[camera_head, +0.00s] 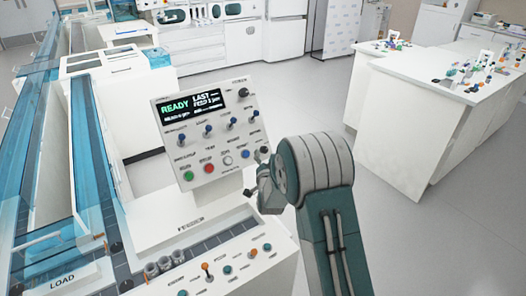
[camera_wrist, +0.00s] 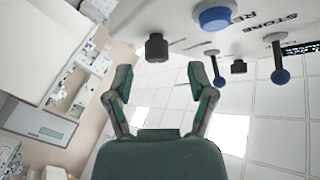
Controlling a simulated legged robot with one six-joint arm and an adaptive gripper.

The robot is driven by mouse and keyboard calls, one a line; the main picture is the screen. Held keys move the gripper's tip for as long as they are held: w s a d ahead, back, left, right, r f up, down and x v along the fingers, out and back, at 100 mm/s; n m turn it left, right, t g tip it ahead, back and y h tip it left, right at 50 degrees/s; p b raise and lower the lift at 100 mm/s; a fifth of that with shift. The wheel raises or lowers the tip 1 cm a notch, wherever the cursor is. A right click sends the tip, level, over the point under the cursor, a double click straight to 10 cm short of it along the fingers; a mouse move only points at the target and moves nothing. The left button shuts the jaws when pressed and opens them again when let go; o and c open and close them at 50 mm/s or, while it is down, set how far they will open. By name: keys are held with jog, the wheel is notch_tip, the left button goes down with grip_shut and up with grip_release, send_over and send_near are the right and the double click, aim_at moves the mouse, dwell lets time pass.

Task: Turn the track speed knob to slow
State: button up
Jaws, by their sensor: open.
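An upright control panel (camera_head: 208,135) stands left of my gripper (camera_head: 258,180), with a lit screen, blue-tipped levers and coloured buttons. A dark round knob (camera_head: 242,92) is at its upper right. In the wrist view my gripper (camera_wrist: 158,80) is open and empty, its two fingers spread apart. A black knob (camera_wrist: 156,47) shows just beyond the fingertips, roughly centred between them and apart from both. A second black knob (camera_wrist: 238,66) is to the right. The labels are too small or cut off to tell which is the track speed knob or its setting.
In the wrist view a blue button (camera_wrist: 213,15) and blue-tipped levers (camera_wrist: 281,76) lie right of the black knob. A lower console (camera_head: 225,268) has more small controls. Blue-covered tracks (camera_head: 95,160) run along the left. A white bench (camera_head: 425,110) stands right, beyond open floor.

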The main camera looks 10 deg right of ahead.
aim_at(265, 151)
jog(key=w, duration=0.1)
jog(key=w+d, duration=0.1)
jog(key=w, duration=0.1)
jog(key=shift+w+d, duration=0.15)
jog(key=shift+w, duration=0.45)
jog(key=shift+a, duration=0.25)
jog(key=shift+c, duration=1)
jog(key=shift+d, duration=0.1)
grip_shut()
